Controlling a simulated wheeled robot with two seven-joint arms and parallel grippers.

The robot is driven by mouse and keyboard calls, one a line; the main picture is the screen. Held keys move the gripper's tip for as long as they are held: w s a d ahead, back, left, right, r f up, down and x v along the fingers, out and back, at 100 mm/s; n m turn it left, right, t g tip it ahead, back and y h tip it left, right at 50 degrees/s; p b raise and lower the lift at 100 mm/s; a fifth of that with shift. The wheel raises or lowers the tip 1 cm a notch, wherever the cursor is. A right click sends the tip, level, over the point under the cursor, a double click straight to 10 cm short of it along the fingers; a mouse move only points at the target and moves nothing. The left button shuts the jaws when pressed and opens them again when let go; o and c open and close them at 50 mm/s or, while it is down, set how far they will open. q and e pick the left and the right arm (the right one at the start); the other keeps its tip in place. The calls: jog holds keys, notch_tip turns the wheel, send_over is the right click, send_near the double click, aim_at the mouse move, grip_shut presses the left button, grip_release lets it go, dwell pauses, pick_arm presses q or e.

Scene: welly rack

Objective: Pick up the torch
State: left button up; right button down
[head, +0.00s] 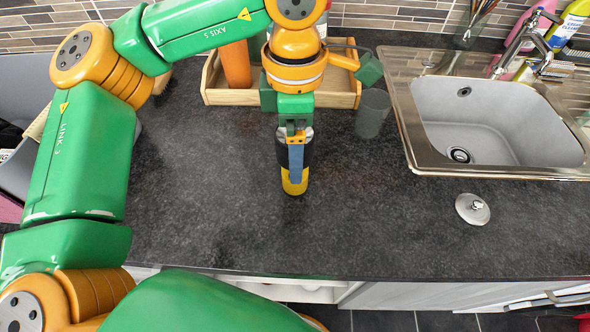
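The torch (283,157) stands upright on the dark worktop near the middle of the head view. It has a black body, a yellow lower end and a pale upper part. My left gripper (296,160) comes down over it from above, with one blue finger in front of the torch's near side. The other finger is hidden behind the torch or the gripper body, so I cannot tell whether the fingers press on it. My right gripper is not in view.
A wooden tray (228,97) with an orange item (236,65) stands behind. A clear glass (372,113) is right of the gripper. A sink (500,120) and a round metal lid (472,209) lie further right. The front worktop is clear.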

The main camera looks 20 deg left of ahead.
pick_arm(q)
jog(key=shift+w+a+f, duration=0.1)
jog(key=shift+a+f, duration=0.05)
grip_shut()
dwell(0.4)
